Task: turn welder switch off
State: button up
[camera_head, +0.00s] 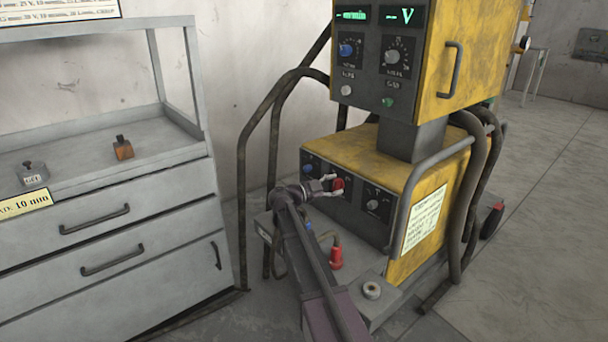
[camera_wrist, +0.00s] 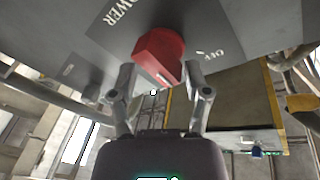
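The welder's lower yellow unit has a dark front panel with a red switch knob (camera_head: 338,184) in its middle. In the wrist view the red knob (camera_wrist: 158,55) is large and close, with the letters POWER at upper left and OFF (camera_wrist: 211,54) to its right. The knob looks turned at an angle. My gripper (camera_head: 331,187) is at the panel, its fingers spread on both sides of the knob. In the wrist view the fingers (camera_wrist: 160,72) flank the knob; I cannot tell whether they touch it. The fingers partly hide the knob in the head view.
The welder's upper unit (camera_head: 480,50) with displays and dials overhangs above. A blue knob (camera_head: 308,168) and a dark dial (camera_head: 373,205) flank the switch. A red connector (camera_head: 336,258) stands below. Thick cables and a handle bar are at right. A grey cabinet (camera_head: 110,240) stands left.

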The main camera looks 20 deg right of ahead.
jog(key=shift+r+m, duration=0.1)
jog(key=shift+m, duration=0.3)
jog(key=shift+a, duration=0.2)
jog(key=s+a, duration=0.1)
jog(key=a, duration=1.2)
jog(key=s+a+r+n+y+p, duration=0.1)
jog(key=s+r+n+y+p, duration=0.5)
jog(key=p, duration=1)
jog(key=s+a+r+n+g+y+p, duration=0.1)
jog(key=s+r+n+y+p, duration=0.6)
jog(key=p, duration=1)
jog(key=s+a+r+n, duration=0.1)
jog(key=s+r+n, duration=0.2)
jog(key=s+n, duration=0.2)
jog(key=shift+a, duration=0.3)
